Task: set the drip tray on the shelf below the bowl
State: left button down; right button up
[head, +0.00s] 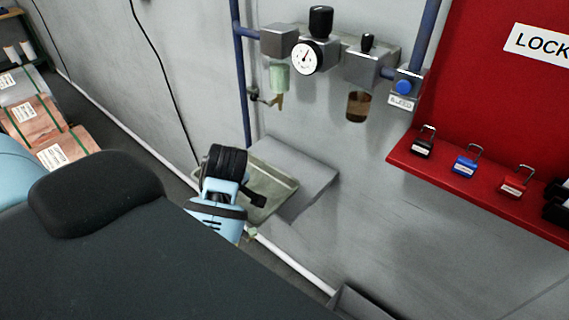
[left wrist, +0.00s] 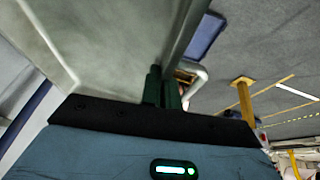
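The drip tray (head: 278,188) is a shallow, pale green-grey tray, tilted in the head view, overlapping the left part of the grey wall shelf (head: 312,172). I cannot tell whether they touch. The clear greenish bowl (head: 279,76) hangs above on the regulator assembly, with a small brass drain under it. My left gripper (head: 256,198) is at the tray's near edge. In the left wrist view, its dark green fingers (left wrist: 162,88) are close together at the edge of the tray (left wrist: 90,40), which fills the upper left. My right gripper is not in view.
A second bowl with brown liquid (head: 357,107) hangs further right. A red lockout board (head: 480,200) with padlocks juts from the wall at right. Blue pipe (head: 241,90) runs down left of the shelf. Labelled boxes (head: 42,130) stand at far left. The wall right of the shelf is clear.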

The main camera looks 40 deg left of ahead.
aim_at(263, 173)
pick_arm(q)
jog(key=w, duration=0.5)
jog(key=w+f, duration=0.1)
jog(key=w, duration=0.9)
jog(key=shift+w+a+f, duration=0.15)
jog(key=shift+w+a, duration=0.15)
jog(key=shift+f, duration=1.75)
jog(key=shift+f, duration=0.2)
jog(key=c, duration=1.7)
grip_release()
jog(key=shift+r, duration=0.1)
jog(key=v, duration=1.2)
jog(key=shift+s+r, duration=0.1)
